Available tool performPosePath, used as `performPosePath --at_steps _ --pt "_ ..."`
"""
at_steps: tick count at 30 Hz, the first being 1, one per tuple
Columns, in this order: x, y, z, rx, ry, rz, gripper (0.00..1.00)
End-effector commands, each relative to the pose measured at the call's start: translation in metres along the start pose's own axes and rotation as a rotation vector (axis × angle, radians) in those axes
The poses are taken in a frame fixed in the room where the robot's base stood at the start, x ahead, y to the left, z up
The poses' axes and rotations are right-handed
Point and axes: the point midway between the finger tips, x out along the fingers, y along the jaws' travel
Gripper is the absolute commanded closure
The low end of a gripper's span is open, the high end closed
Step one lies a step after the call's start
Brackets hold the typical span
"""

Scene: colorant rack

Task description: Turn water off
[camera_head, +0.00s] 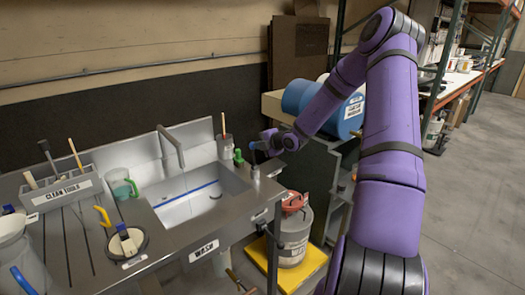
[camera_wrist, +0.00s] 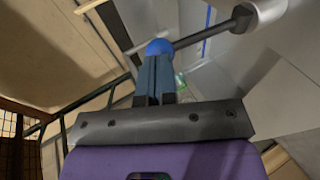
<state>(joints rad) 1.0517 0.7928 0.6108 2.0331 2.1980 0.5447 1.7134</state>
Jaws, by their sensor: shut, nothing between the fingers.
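The sink (camera_head: 205,205) is a grey metal basin with a bent grey faucet (camera_head: 172,142) at its back. I cannot make out a water stream at this size. A small grey valve post (camera_head: 256,174) stands at the sink's right edge. In the wrist view, a dark lever (camera_wrist: 205,36) runs from a grey cylinder (camera_wrist: 260,12) to a blue ball end (camera_wrist: 160,47). My gripper (camera_wrist: 155,62) is shut and empty, its fingertips close to the blue ball; I cannot tell whether they touch it. In the head view my gripper (camera_head: 260,148) is above the right sink edge.
A green bottle (camera_head: 238,157) and a grey cup with a brush (camera_head: 225,145) stand behind the sink's right side. A clean tools box (camera_head: 62,192), a pitcher (camera_head: 120,184) and brushes are on the left. A waste bucket (camera_head: 294,240) stands below right. Blue drums (camera_head: 300,98) lie behind my arm.

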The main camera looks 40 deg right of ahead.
Motion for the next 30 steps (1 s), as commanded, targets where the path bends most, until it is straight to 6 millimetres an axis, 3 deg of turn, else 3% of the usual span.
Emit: performPosePath --at_steps 10,30 --pt "0.015 0.009 0.002 0.007 0.002 -0.039 1.0" --pt "0.017 0.011 0.002 0.006 0.002 -0.036 1.0"
